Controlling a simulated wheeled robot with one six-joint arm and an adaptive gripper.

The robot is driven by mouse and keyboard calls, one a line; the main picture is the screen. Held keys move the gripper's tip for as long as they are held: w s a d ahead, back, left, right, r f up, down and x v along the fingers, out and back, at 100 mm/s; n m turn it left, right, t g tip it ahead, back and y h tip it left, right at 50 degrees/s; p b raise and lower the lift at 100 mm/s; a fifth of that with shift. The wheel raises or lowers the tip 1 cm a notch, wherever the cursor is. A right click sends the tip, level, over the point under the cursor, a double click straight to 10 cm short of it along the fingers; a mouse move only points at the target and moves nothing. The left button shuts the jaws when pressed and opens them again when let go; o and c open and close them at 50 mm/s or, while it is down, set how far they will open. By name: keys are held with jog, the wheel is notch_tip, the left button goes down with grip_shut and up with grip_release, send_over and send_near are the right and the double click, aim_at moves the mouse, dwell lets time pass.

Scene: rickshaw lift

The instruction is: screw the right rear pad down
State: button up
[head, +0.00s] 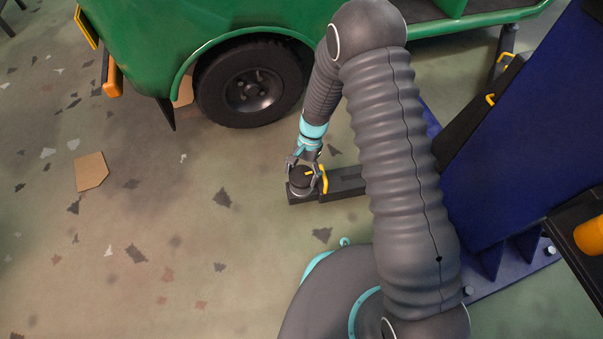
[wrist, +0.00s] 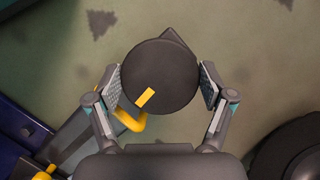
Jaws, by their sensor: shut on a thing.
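The pad (head: 300,180) is a dark round disc at the outer end of the dark lift arm (head: 345,181), low over the floor beside the green rickshaw. In the wrist view the pad (wrist: 160,77) fills the middle, with a yellow mark on its top near the lower edge. My gripper (head: 305,172) comes down on it from above. In the wrist view my gripper (wrist: 160,88) has one finger on each side of the pad, shut on it. The pad's underside and its thread are hidden.
The rickshaw's wheel (head: 250,84) stands behind and left of the pad. A blue lift post (head: 510,130) rises at the right. A yellow bent handle (head: 323,178) sits beside the pad. A cardboard piece (head: 91,171) lies at the left; the floor there is otherwise open.

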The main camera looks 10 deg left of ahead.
jog(key=shift+r+m, duration=0.15)
jog(key=shift+m, duration=0.15)
jog(key=o, duration=1)
jog(key=shift+o, duration=0.2)
jog(key=v, duration=1.2)
jog(key=shift+d, duration=0.1)
